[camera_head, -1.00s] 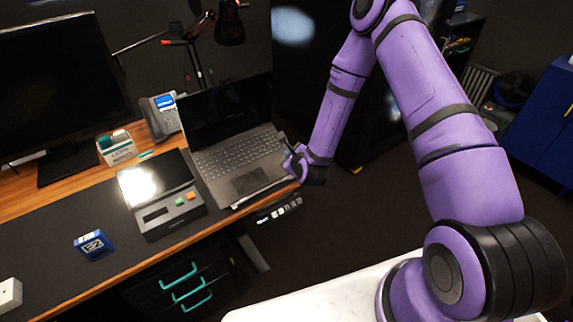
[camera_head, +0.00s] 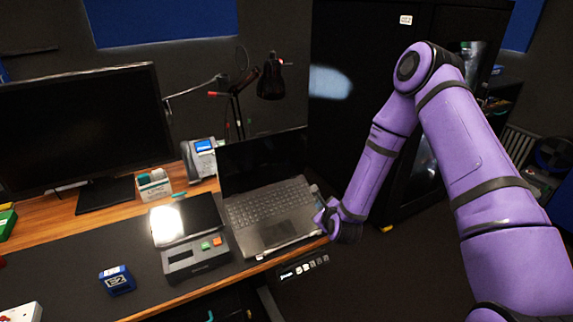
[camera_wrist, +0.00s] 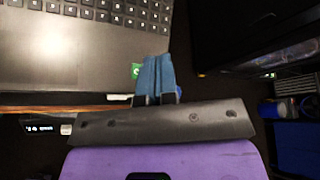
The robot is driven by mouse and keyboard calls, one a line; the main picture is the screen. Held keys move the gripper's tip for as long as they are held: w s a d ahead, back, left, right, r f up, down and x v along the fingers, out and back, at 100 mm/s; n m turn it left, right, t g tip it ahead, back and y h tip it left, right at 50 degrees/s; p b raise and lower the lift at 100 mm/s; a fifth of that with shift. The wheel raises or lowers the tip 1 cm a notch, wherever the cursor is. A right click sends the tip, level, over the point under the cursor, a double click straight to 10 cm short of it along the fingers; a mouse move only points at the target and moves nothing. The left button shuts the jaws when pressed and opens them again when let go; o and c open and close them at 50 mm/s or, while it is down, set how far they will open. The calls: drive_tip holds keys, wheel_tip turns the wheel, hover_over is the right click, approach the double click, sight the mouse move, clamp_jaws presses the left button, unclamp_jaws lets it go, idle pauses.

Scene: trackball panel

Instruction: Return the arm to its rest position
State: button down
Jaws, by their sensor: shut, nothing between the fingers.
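My purple arm comes in from the right in the head view and bends down to the desk's right end. My gripper (camera_head: 322,205) is at the right edge of the open laptop (camera_head: 268,212), near the desk's front edge. In the wrist view my gripper (camera_wrist: 155,62) has its blue fingers together, with nothing between them. The laptop's keyboard and palm rest (camera_wrist: 60,65) show to the left of the fingers there. I cannot tell whether the fingers touch the laptop.
A device with red and green buttons (camera_head: 196,255) and a blue box (camera_head: 117,280) are on the desk. A monitor (camera_head: 85,125), phone (camera_head: 200,158) and black lamp (camera_head: 271,78) stand behind. A dark cabinet (camera_head: 370,60) stands behind my arm. Dark floor lies right of the desk.

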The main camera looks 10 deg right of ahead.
drive_tip(key=s+d+r+n+g, duration=0.25)
drive_tip(key=r+n, duration=0.55)
drive_tip(key=r, duration=0.6)
drive_tip(key=s+d+r+n+g, duration=0.1)
drive_tip(key=s+r+n+g, duration=0.15)
drive_tip(key=r+n, duration=0.85)
drive_tip(key=s+d+r+n+g, duration=0.1)
drive_tip(key=s+r+n, duration=0.2)
drive_tip(key=s+r, duration=0.3)
drive_tip(key=s+d+r+n+g, duration=0.1)
drive_tip(key=s+r+n, duration=0.2)
drive_tip(key=s, duration=1.2)
drive_tip(key=s+d+r+n+g+h, duration=0.1)
drive_tip(key=s+r+n, duration=0.1)
drive_tip(key=s+r, duration=0.7)
drive_tip(key=shift+s+d+r+n, duration=0.2)
drive_tip(key=shift+s+d+n, duration=0.2)
drive_tip(key=shift+s, duration=0.4)
